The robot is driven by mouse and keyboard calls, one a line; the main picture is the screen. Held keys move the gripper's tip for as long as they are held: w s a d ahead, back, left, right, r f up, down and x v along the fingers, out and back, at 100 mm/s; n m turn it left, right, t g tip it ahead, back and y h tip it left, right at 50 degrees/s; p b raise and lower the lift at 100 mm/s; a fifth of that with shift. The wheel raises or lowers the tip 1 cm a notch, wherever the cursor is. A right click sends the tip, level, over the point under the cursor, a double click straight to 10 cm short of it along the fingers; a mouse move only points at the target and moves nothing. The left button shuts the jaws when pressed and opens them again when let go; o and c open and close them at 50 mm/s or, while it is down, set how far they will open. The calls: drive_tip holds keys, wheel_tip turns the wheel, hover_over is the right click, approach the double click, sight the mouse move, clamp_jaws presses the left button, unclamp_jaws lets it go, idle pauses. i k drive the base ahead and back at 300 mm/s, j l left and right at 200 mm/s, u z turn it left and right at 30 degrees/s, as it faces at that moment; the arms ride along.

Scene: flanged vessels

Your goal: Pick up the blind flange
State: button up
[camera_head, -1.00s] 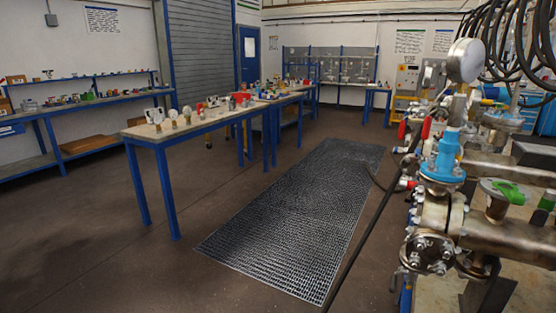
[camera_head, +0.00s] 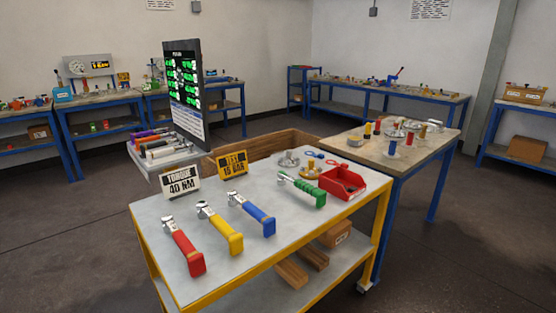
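No thing in view is plainly the blind flange. A small round grey metal part (camera_head: 288,160) lies at the back of the yellow-framed cart (camera_head: 225,237), and a brass-coloured round part (camera_head: 310,173) lies next to it. Either is too small to identify for sure. Several round metal parts also stand on the wooden-topped table (camera_head: 365,135) behind the cart, among them a flat silver disc (camera_head: 396,134). My gripper is not in view.
Red (camera_head: 183,248), yellow (camera_head: 219,228), blue (camera_head: 252,214) and green-handled (camera_head: 302,189) wrenches lie on the cart beside a red bin (camera_head: 342,185). Floor is open at left and right.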

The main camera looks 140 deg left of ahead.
sight(294, 164)
drive_tip(key=u, duration=2.55)
drive_tip(key=i+u, duration=0.1)
drive_tip(key=u, duration=0.75)
drive_tip(key=i+u, duration=0.1)
drive_tip(key=u, duration=0.75)
drive_tip(key=i+l+u, duration=0.15)
drive_tip(key=l, duration=0.2)
drive_tip(key=z, duration=4.8)
drive_tip(key=u, duration=3.3)
